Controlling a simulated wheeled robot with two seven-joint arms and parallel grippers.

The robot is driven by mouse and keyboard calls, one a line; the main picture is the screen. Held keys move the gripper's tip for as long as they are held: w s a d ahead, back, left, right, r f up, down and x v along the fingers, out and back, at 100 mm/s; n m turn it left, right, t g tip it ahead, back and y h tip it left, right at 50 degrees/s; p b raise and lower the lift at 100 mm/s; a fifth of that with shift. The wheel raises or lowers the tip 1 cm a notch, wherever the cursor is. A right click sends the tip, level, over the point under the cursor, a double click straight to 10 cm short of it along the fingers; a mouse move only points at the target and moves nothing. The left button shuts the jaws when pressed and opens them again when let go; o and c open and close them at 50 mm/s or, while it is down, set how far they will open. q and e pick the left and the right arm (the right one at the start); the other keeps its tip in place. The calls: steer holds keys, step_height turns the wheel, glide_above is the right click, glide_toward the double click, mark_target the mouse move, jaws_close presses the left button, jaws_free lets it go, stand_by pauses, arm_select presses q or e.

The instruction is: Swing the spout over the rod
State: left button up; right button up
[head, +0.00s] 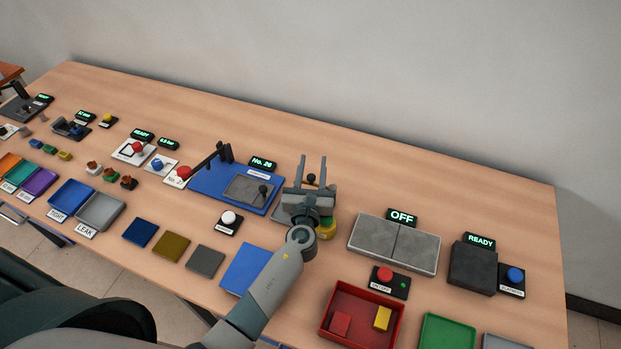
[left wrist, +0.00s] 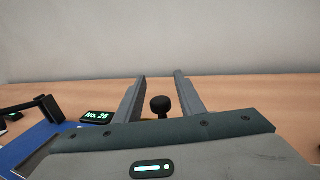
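My left gripper (head: 312,172) is open, its two fingers apart and pointing toward the wall. A black ball knob (head: 311,178) shows between the fingers. In the left wrist view the knob (left wrist: 160,104) is also between the open fingers (left wrist: 159,88), with clear gaps on both sides. What the knob belongs to is hidden by my gripper, and I cannot clearly tell the spout or the rod. A round yellow-and-green part (head: 326,228) is partly covered by my wrist. My right gripper is not in view.
Left of my gripper is a blue plate (head: 208,181) with a black upright arm (head: 222,153) and a "No. 26" display (head: 263,163). Right of it are grey slabs (head: 376,238) below an "OFF" display (head: 402,217). A red tray (head: 335,325) is nearer the front. The table behind is clear.

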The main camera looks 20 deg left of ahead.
arm_select(q)
steer(key=b+v, duration=0.4)
steer(key=v, duration=1.3)
steer(key=shift+s, duration=0.2)
